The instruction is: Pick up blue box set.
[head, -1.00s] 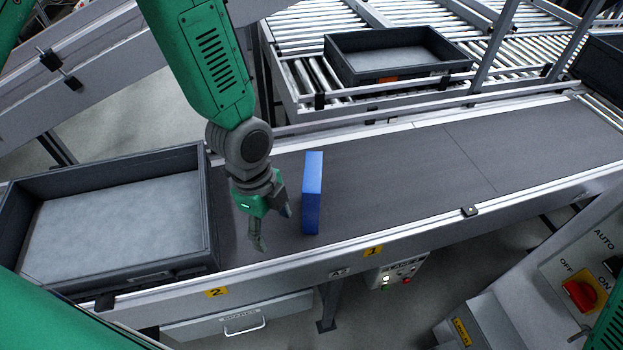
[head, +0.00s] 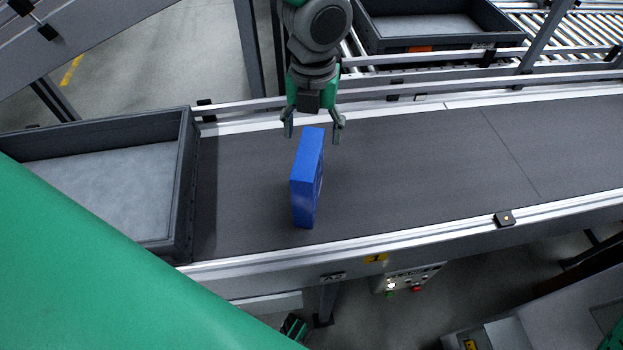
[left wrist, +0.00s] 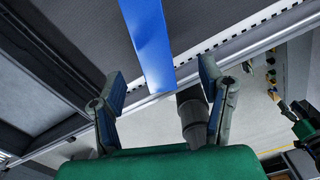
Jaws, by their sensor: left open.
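The blue box (head: 305,185) stands upright on its narrow edge on the dark conveyor belt, to the right of the grey tray. It is a single slim block in view. My left gripper (head: 314,128) is open and empty, over the far end of the box, with one finger to each side of it in the picture. In the left wrist view the blue box (left wrist: 148,45) lies ahead between the two spread fingers, and I see a gap on both sides. Whether the fingers are level with its top is hard to tell. My right gripper is not visible.
A grey tray (head: 186,190) sits at the left end of the belt. The belt (head: 420,160) is clear to the right, between metal side rails. Another dark tray (head: 440,42) stands on rollers behind. A small control panel (head: 408,278) hangs below the front rail.

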